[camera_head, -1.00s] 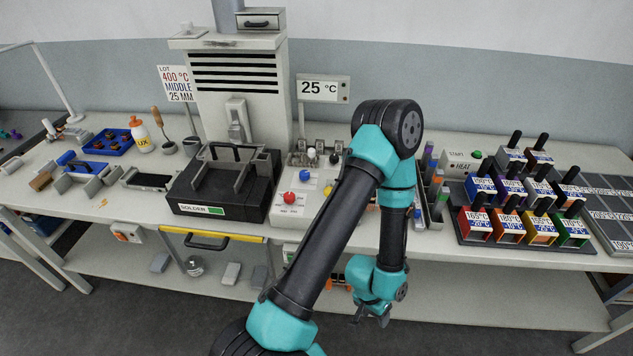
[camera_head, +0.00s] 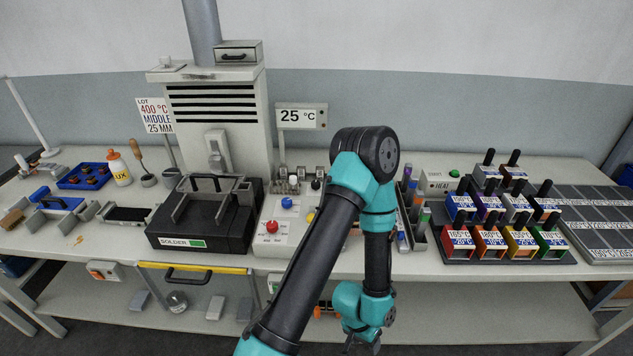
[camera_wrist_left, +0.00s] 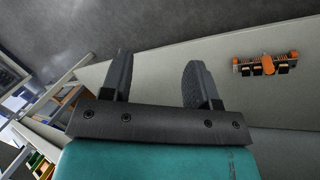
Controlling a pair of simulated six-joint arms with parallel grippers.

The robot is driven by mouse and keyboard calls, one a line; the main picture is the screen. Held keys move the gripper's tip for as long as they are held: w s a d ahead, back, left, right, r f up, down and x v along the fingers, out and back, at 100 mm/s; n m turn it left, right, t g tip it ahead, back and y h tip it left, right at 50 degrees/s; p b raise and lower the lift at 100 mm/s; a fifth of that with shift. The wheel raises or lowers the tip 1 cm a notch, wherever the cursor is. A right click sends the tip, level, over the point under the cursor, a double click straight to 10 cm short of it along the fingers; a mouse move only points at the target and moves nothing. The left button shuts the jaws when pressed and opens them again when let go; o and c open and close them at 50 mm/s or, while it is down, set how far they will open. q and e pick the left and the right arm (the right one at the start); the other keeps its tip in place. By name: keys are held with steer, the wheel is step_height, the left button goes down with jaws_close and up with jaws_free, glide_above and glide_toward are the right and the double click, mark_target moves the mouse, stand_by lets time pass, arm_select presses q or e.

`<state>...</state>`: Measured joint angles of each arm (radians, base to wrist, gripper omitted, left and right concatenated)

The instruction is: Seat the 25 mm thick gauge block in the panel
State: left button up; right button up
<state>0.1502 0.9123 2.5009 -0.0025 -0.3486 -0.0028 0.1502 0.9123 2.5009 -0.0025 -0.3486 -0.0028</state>
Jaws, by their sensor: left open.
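My left gripper (camera_head: 362,346) hangs low in front of the bench, partly cut off by the bottom edge. In the left wrist view its two dark fingers (camera_wrist_left: 160,78) are apart with nothing between them. Several plain grey blocks (camera_head: 215,305) lie on the lower shelf, left of my gripper; I cannot read a thickness on any. A white control panel (camera_head: 270,240) with red, blue and yellow knobs stands right of the solder unit, partly hidden by my arm. A sign (camera_head: 155,115) reads 400 °C, MIDDLE, 25 MM. My right gripper is not in view.
An orange and black part (camera_wrist_left: 265,65) lies on the lower shelf (camera_head: 470,315). Coloured labelled blocks (camera_head: 505,240) stand at right. The shelf right of my arm is clear.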

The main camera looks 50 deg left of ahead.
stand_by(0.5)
arm_select(q)
steer(key=shift+o, duration=1.2)
steer(key=shift+w+r, duration=0.1)
